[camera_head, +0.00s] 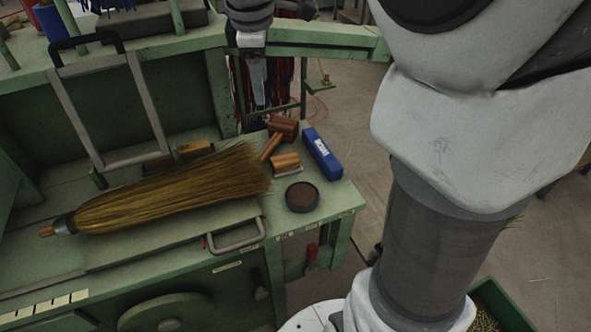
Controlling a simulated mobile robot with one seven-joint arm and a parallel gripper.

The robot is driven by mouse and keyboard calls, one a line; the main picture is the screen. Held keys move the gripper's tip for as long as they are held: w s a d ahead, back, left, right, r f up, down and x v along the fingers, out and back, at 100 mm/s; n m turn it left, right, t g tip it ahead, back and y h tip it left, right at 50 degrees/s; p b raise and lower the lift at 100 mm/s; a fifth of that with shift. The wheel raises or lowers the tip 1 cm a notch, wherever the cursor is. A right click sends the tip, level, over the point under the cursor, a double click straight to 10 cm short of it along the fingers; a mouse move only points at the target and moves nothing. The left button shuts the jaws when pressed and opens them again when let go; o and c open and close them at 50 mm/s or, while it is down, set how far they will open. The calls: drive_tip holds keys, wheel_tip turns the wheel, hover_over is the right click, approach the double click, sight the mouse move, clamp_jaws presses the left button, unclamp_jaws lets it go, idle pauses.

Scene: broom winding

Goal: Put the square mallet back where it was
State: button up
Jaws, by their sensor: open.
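A wooden mallet (282,126) lies on the right part of the green bench, its brown head at the back and its handle pointing toward the front left. From this view I cannot tell for sure whether its head is square. A second brown wooden piece (285,162) lies just in front of it, and I cannot tell what it is. My gripper (257,82) is above and behind the mallet, near the bench's back rail. It is open, apart from the mallet, and appears empty.
A straw broom (165,190) lies across the bench, its bristle tips close to the mallet handle. A blue box (322,154) and a round dark tin (302,197) sit at the right end. A metal frame (108,112) stands at the back left. Dark strands hang behind my gripper.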

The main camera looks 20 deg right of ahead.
drive_tip(key=s+a+f+m+t, duration=0.1)
drive_tip(key=s+f+m, duration=0.1)
drive_tip(key=s+m, duration=0.4)
drive_tip(key=s+f+m+t+y, duration=0.1)
drive_tip(key=s+m, duration=0.6)
drive_tip(key=s, duration=0.8)
drive_tip(key=shift+a+f+t, duration=0.35)
drive_tip(key=shift+f+t, duration=0.05)
drive_tip(key=shift+f, duration=0.05)
